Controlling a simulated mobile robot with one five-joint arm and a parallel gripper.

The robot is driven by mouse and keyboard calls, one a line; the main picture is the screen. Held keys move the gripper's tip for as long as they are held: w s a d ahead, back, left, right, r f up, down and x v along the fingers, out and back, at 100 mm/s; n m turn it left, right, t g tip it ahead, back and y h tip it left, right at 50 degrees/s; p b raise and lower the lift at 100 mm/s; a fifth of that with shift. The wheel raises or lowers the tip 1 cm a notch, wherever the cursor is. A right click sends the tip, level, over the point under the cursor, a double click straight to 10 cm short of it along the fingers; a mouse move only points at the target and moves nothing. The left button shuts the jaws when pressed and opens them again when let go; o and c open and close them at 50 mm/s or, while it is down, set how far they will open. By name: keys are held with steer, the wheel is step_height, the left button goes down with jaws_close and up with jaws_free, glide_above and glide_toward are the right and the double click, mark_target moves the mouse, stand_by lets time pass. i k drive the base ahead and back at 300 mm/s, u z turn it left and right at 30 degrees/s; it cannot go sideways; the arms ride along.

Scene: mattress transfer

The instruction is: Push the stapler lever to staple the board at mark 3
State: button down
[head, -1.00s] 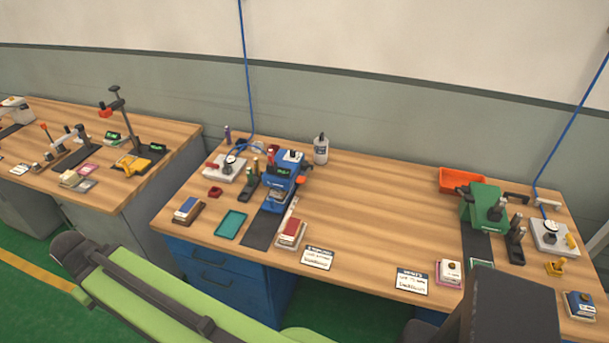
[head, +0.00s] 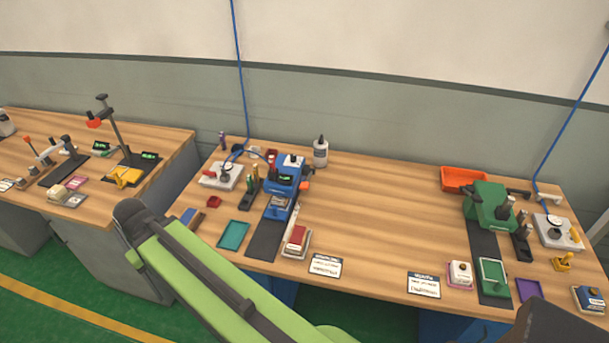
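Two bench machines stand on the wooden workbench (head: 375,215): a blue one (head: 286,172) at left with an orange-red part on its right side, and a green one (head: 487,207) at right with dark parts by its head. I cannot tell which is the stapler, nor make out a lever or mark 3. Each has a black strip in front. A small greyish piece (head: 280,205) lies under the blue head; a green framed piece (head: 492,275) lies on the green machine's strip. My green arm link crosses the lower left; my gripper is not in view.
Two label cards (head: 325,267) (head: 424,284) lie at the front edge. The middle of the bench is bare. Another bench is at left.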

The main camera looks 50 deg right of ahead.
mark_target(304, 185)
steer(key=i, duration=0.9)
steer(key=u, duration=0.05)
